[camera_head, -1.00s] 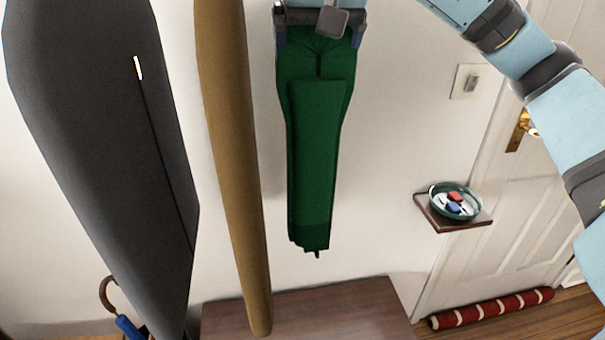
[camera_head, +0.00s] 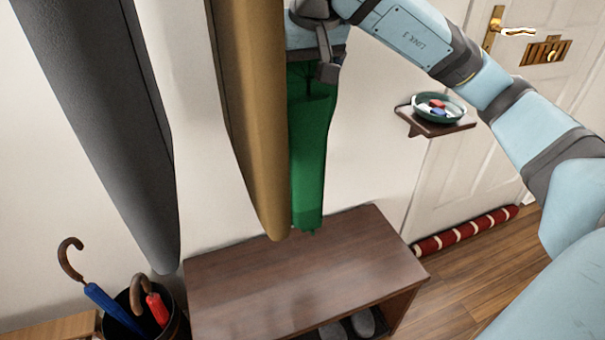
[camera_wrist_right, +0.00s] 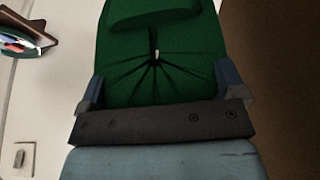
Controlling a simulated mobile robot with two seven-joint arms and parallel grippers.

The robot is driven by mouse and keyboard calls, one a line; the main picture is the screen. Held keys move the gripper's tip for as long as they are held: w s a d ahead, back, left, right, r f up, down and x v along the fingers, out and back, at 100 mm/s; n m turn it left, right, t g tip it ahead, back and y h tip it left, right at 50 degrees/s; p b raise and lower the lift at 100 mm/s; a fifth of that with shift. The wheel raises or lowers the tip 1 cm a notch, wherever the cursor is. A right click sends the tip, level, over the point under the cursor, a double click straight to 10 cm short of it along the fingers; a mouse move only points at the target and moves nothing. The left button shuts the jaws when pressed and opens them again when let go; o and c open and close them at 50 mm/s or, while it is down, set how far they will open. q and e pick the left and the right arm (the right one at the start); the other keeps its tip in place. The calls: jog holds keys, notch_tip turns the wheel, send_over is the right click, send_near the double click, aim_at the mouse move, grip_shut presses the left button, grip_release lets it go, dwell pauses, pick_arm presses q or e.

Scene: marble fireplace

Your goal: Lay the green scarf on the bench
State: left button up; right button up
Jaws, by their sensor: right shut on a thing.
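The green scarf (camera_head: 310,150) hangs down, bunched at its top, from my right gripper (camera_head: 312,62). That gripper is shut on it, and the scarf also fills the middle of the right wrist view (camera_wrist_right: 160,60). Its lower end is near the back edge of the dark wooden bench (camera_head: 270,275); I cannot tell whether it touches. The tan hanging garment (camera_head: 250,120) hides the scarf's left side in the head view. The bench top is bare. My left gripper is not in view.
A dark grey garment (camera_head: 110,130) hangs at the left. Umbrellas stand in a bin (camera_head: 125,315) left of the bench. A small shelf (camera_head: 435,126) with a bowl (camera_head: 440,107) is on the wall at right. Shoes (camera_head: 350,328) sit under the bench.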

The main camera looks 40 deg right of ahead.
aim_at(304, 152)
notch_tip(304, 152, down, 17)
jog(key=b, duration=0.5)
jog(key=shift+f, duration=0.15)
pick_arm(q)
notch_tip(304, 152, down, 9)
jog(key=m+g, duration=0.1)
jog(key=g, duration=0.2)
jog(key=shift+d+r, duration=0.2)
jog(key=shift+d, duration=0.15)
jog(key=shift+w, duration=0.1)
pick_arm(e)
jog(key=shift+f+b, duration=0.2)
jog(key=shift+b, duration=0.1)
jog(key=o, duration=1)
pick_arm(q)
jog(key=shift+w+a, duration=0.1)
pick_arm(e)
jog(key=shift+r, duration=0.1)
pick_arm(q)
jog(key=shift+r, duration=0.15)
pick_arm(e)
jog(key=shift+r, duration=0.1)
